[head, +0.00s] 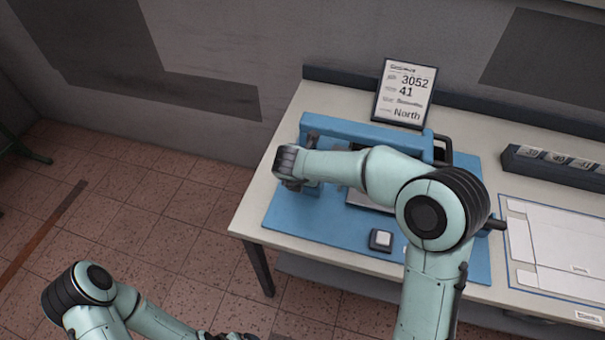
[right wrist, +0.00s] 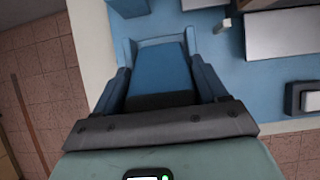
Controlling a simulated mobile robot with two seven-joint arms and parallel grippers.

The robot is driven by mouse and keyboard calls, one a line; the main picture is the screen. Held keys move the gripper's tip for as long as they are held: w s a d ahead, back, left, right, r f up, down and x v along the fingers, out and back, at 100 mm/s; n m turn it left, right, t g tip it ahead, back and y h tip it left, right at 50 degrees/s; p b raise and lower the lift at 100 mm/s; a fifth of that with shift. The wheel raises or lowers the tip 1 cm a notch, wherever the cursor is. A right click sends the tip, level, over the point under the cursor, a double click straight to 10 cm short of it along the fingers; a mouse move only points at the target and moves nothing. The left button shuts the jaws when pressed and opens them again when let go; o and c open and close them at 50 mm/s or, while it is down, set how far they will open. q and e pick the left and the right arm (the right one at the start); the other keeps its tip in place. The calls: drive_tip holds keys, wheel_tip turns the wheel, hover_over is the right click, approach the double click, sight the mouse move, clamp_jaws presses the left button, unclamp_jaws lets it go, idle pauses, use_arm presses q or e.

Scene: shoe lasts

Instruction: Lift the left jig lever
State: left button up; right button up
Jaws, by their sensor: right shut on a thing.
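The blue jig (head: 360,130) stands on a blue mat on the table. My right arm reaches across it to its left end. My right gripper (head: 291,182) is shut there on a blue part. In the right wrist view this blue part, which looks like the left jig lever (right wrist: 160,72), lies between the two fingers. The arm and gripper hide most of it in the head view, so its tilt cannot be told. My left gripper (head: 232,335) is low at the bottom edge, away from the table, and mostly cut off.
A sign card (head: 404,93) stands behind the jig. A small block with a pale top (head: 381,239) sits on the blue mat (head: 300,222) near the front. A dark rack (head: 553,165) and a white tray (head: 555,245) are on the right. Floor is free on the left.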

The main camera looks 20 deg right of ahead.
drive_tip(key=shift+w+r, duration=0.1)
drive_tip(key=o, duration=1.4)
drive_tip(key=v, duration=1.3)
drive_tip(key=shift+a+r+p, duration=0.1)
drive_tip(key=shift+p, duration=0.2)
